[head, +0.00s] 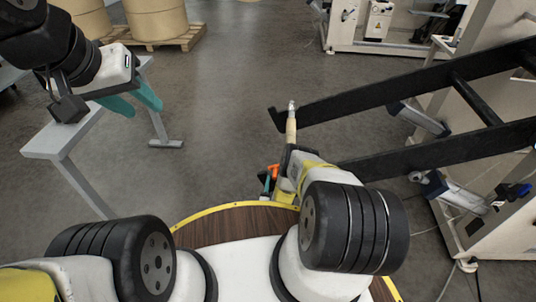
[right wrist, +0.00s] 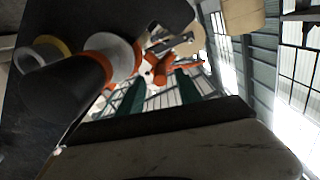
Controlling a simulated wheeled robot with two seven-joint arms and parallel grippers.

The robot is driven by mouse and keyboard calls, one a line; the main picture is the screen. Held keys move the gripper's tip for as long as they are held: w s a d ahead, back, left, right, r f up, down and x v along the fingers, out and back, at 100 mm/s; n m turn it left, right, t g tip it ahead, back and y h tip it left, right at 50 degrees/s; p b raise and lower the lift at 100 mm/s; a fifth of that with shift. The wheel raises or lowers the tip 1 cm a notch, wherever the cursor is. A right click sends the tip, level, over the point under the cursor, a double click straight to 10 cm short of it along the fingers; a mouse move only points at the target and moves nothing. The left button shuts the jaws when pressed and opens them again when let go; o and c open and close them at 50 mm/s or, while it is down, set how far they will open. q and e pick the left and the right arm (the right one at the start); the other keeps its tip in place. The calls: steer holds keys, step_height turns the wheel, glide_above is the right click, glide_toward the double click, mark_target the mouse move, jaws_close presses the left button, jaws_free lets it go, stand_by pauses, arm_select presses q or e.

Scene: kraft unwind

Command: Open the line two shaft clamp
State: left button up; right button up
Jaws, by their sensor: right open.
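The line two shaft clamp seems to be the orange-handled fitting by the black stand arm; its orange part (right wrist: 165,70) shows in the right wrist view, and an orange piece (head: 273,171) shows in the head view. My right gripper (right wrist: 157,88) is open, its teal fingers apart. The orange part appears beyond and between the fingertips; I cannot tell whether they touch it. In the head view my right gripper is mostly hidden behind its own wrist. My left gripper (head: 135,100) is open and empty at the upper left, over the grey bench.
Two black stand arms (head: 400,92) reach in from the machine (head: 480,170) at the right. A pale shaft-like piece (head: 291,125) stands near the upper arm's tip. A grey bench (head: 60,140) is at left, brown rolls (head: 155,18) on a pallet behind. The middle floor is clear.

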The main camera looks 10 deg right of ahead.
mark_target(275, 176)
steer(key=shift+x, duration=1.75)
steer(key=shift+c, duration=0.2)
jaws_close()
